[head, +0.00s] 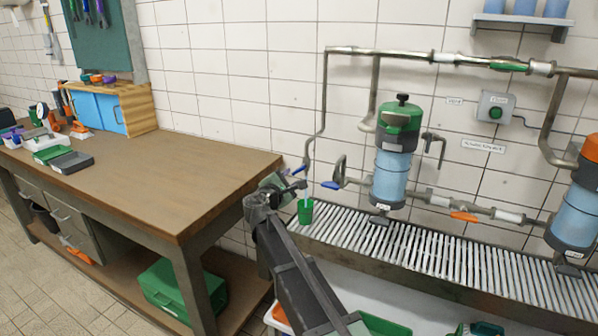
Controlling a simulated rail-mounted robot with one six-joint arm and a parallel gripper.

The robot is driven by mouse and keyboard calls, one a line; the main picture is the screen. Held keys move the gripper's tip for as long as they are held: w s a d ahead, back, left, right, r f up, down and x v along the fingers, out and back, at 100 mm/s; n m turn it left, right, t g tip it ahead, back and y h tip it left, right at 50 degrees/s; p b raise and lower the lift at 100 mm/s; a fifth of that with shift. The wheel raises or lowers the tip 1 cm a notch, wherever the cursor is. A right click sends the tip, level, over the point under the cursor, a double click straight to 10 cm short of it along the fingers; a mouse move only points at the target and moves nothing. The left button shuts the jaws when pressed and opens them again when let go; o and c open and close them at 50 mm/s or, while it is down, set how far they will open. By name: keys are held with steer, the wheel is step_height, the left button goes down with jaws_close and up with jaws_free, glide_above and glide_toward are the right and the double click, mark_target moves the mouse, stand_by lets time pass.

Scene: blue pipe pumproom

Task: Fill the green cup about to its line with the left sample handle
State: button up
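The small green cup (305,212) is upright at the left end of the slatted drain grate, under the end of the thin left pipe. A pale blue streak shows just above its rim; I cannot tell whether it is water. A blue lever handle (298,171) sits at the bottom of the thin pipe. Another blue handle (331,185) sits on a spout left of the green-topped tank. My gripper (298,187) is just above the cup, at the lower pipe end. Its fingers are too small to tell open from shut. The cup's line and inside are not visible.
The green-topped tank (391,165) stands right of the cup, with pipes and an orange handle (464,216) beyond. The wooden workbench (150,185) is on the left, mostly clear. The slatted grate (440,250) is free in front of the tanks.

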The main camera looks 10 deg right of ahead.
mark_target(298, 171)
steer(key=x, duration=0.9)
jaws_close()
